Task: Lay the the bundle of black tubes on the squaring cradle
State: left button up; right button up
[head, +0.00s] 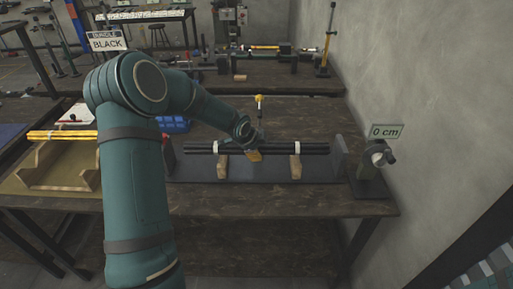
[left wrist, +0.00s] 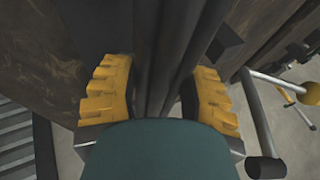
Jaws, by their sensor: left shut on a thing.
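The bundle of black tubes (head: 312,148) lies level across the head view, with white bands around it. In the left wrist view the tubes (left wrist: 168,50) run between the yellow finger pads of my left gripper (left wrist: 160,100). The squaring cradle (head: 262,176) is a dark base with two wooden supports and an upright plate (head: 339,158) at its right end. The bundle is right over the supports; I cannot tell whether it touches them. Its right end is close to the plate. My right gripper is not in view.
A blue bin (head: 174,124) is behind my left arm. A gauge stand with a "0 cm" sign (head: 386,132) is at the right, near the wall. The table's front strip is clear.

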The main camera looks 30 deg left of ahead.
pick_arm(q)
jog(key=shift+w+f+b, duration=0.1)
jog(key=shift+f+b, duration=1.05)
jog(key=shift+f, duration=0.25)
jog(key=o, duration=1.3)
jog(key=shift+f, duration=0.2)
jog(key=v, duration=1.2)
jog(key=shift+r, duration=0.15)
